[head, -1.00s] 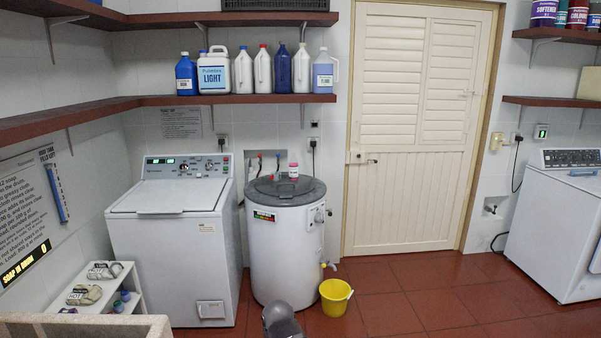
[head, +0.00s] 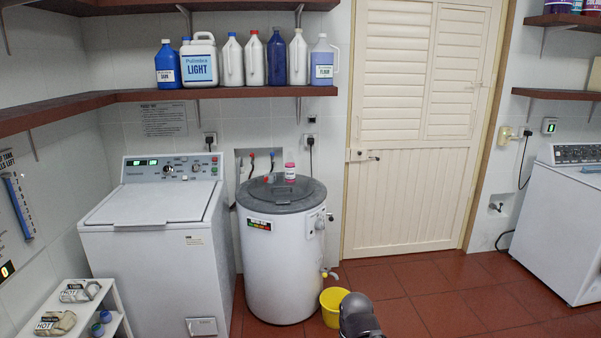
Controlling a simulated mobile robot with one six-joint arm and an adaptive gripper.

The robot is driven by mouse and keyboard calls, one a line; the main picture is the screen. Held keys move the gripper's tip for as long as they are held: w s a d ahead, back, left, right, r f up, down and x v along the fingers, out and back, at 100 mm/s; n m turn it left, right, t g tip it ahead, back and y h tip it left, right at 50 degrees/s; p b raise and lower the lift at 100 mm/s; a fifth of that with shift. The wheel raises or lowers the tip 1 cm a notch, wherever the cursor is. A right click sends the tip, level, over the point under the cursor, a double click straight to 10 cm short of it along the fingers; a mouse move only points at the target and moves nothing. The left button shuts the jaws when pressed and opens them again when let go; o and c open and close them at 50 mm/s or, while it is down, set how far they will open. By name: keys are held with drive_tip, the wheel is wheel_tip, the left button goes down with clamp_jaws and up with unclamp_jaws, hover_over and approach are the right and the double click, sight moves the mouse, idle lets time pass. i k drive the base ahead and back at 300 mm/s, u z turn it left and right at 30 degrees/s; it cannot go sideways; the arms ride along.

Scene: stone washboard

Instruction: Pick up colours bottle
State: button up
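No label reading "colours" is legible now. On the top right shelf (head: 565,20), only the bottoms of some containers show, cut off by the upper picture edge: a blue-purple one (head: 558,6) and a reddish one (head: 591,7). On the left wall shelf stand several bottles: a blue one (head: 168,66), a large white jug reading LIGHT (head: 199,60), white ones, a dark blue one (head: 277,59) and a clear one with blue-violet liquid (head: 322,62). A dark rounded part of my arm shows at the bottom centre. My gripper's fingers are not visible.
A washing machine (head: 155,225) and a white drum (head: 278,260) with a grey lid stand below the shelf. A yellow bucket (head: 331,305) stands beside the drum. Red tiled floor (head: 440,290) is open before the door.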

sight(290, 164)
drive_tip(key=z, duration=0.7)
drive_tip(key=i, duration=2.35)
drive_tip(key=u, duration=0.8)
drive_tip(key=i, duration=0.75)
drive_tip(key=u, duration=0.55)
